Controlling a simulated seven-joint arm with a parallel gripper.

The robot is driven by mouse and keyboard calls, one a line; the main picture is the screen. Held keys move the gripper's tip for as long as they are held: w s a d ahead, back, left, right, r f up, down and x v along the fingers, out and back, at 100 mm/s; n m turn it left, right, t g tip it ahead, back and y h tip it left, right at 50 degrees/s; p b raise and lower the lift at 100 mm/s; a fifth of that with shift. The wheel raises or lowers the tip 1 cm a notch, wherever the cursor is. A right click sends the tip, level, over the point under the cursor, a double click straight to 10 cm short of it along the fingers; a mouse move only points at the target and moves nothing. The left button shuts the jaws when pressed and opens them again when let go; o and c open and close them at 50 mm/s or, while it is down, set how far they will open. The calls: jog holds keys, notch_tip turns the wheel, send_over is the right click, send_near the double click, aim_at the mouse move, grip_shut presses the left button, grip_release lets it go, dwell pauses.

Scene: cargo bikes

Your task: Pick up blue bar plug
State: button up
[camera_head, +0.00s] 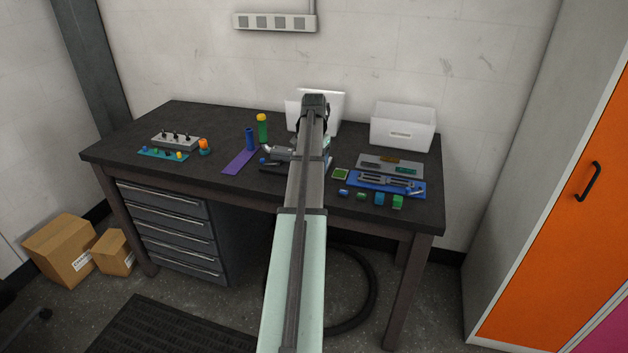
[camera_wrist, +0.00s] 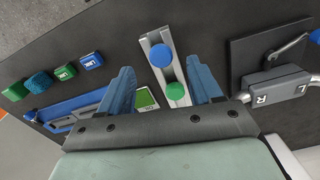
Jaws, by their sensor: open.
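In the wrist view, a round blue plug (camera_wrist: 161,55) sits on a grey metal bar (camera_wrist: 155,38), with a round green plug (camera_wrist: 174,90) beside it on the same bar. My gripper (camera_wrist: 162,68) is open, its two blue fingers on either side of the bar in the picture. Nothing is held, and the height above the bar is hard to judge.
A blue tray (camera_head: 418,190), small blue and green blocks (camera_head: 379,198) and a white bin (camera_head: 403,128) are on the right of the desk. A purple mat (camera_head: 240,161), upright bottles and a peg block (camera_head: 175,141) are left.

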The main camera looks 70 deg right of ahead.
notch_tip(320, 180, down, 4)
jog(key=shift+f, duration=0.15)
jog(key=c, duration=1.1)
